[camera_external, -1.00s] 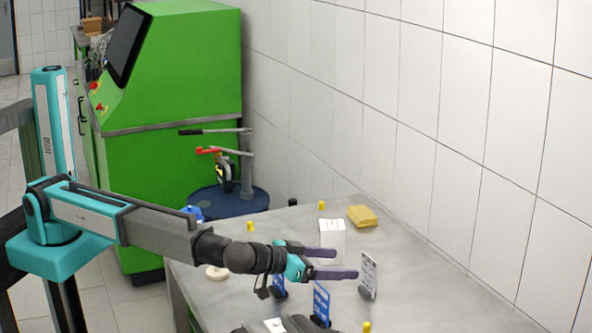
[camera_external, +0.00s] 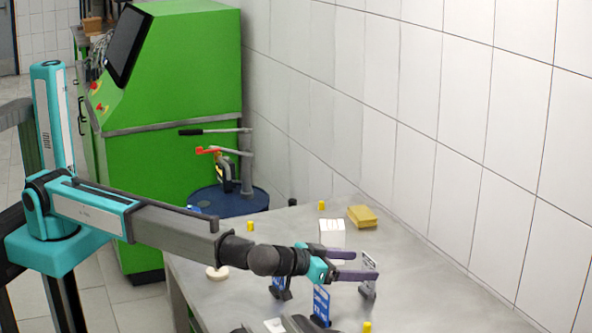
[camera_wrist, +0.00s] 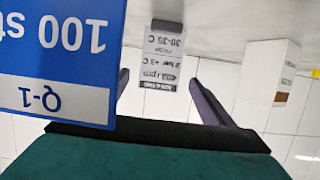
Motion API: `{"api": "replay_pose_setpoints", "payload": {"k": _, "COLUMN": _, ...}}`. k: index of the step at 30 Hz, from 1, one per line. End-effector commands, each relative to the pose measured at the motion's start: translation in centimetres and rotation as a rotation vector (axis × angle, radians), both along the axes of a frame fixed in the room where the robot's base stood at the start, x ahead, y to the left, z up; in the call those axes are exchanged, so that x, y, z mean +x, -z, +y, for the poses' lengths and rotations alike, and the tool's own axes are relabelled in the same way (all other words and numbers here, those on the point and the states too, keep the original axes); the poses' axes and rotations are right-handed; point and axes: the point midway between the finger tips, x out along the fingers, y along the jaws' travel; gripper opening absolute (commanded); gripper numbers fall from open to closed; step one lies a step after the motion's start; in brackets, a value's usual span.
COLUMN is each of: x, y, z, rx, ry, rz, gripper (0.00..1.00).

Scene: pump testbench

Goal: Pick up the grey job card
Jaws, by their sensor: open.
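The grey job card (camera_external: 369,285) stands upright in a dark holder on the metal table, partly covered by my fingers in the external view. In the wrist view the grey card (camera_wrist: 163,60) appears upside down with dark printed lines, between my two fingertips. My gripper (camera_external: 366,264) is open, with its purple fingers reaching toward the card. The fingers also show in the wrist view (camera_wrist: 158,79), one on each side of the card's lower part. I cannot tell whether either finger touches it.
A blue card (camera_external: 321,304) stands close to my gripper, and a blue card (camera_wrist: 50,60) fills the left of the wrist view. A white box (camera_external: 332,228), a yellow block (camera_external: 362,217) and small yellow pieces (camera_external: 367,327) are on the table. The tiled wall (camera_external: 470,150) runs along the right.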

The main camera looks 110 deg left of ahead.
Motion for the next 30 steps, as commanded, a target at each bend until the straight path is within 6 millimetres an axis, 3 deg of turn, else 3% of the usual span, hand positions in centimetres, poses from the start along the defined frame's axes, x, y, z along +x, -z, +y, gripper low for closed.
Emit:
{"api": "replay_pose_setpoints", "payload": {"k": 12, "x": 2.8, "y": 1.3, "z": 2.7, "rx": 0.001, "ry": 0.0, "rz": -0.001, "gripper": 0.77}}
{"api": "replay_pose_setpoints", "payload": {"k": 30, "x": 2.8, "y": 1.5, "z": 2.8, "rx": -0.001, "ry": 0.001, "rz": -0.001, "gripper": 0.77}}
